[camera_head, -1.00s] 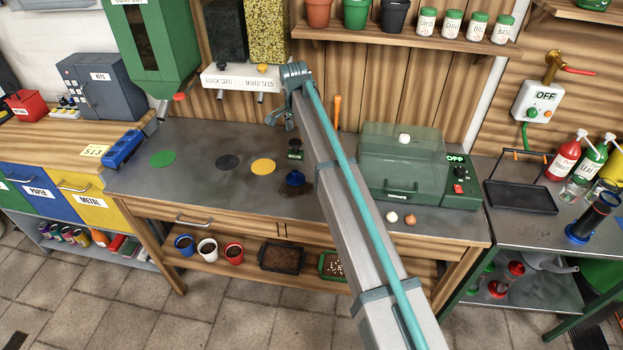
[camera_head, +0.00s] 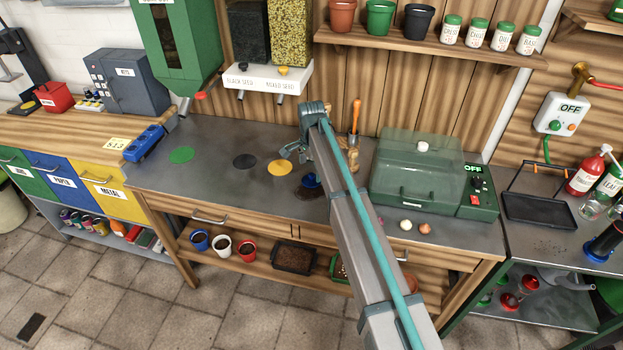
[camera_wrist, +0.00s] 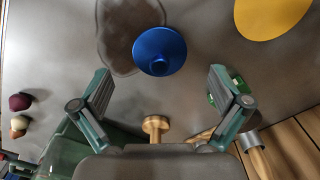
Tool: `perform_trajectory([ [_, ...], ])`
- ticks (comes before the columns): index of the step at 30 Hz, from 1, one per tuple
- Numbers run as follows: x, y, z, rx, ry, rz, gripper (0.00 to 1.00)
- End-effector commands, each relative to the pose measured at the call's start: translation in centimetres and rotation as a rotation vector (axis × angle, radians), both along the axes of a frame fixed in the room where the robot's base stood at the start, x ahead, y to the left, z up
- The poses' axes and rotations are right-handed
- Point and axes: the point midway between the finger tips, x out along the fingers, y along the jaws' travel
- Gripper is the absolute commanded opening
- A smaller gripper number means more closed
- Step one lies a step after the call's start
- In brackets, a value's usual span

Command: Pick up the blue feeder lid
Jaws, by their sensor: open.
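The blue feeder lid (camera_wrist: 159,51) is a round blue disc with a small knob, in the upper middle of the wrist view. It lies at the edge of a dark round patch on the grey bench. In the head view the blue lid (camera_head: 311,181) shows beside my arm, partly hidden by it. My gripper (camera_wrist: 160,76) is open and empty, its two fingers spread left and right of the lid in the picture, the lid a little beyond the tips. In the head view my gripper (camera_head: 294,152) is above the bench, just up and left of the lid.
A wooden knob-ended tool (camera_wrist: 155,126) and a green object (camera_wrist: 228,90) are near my fingers. A yellow disc (camera_head: 280,167) lies left of the lid. A green clear-covered box (camera_head: 425,180) stands to the right. The seed dispensers (camera_head: 267,79) hang behind. The bench's left front is clear.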

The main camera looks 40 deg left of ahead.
Motion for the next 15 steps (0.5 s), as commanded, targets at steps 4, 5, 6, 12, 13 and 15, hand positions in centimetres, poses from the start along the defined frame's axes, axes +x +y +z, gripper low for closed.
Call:
perform_trajectory([
  [4,-0.2,0.0,-1.8,-0.002,0.002,0.0,0.99],
  [5,-0.2,0.0,-2.2,-0.001,0.0,0.0,0.99],
  [6,-0.2,0.0,-2.6,-0.001,0.0,0.0,0.99],
  [12,-0.2,0.0,-3.2,0.0,0.0,0.0,0.99],
  [13,-0.2,0.0,-3.2,0.0,0.0,0.0,0.99],
  [15,-0.2,0.0,-3.2,0.0,0.0,0.0,0.97],
])
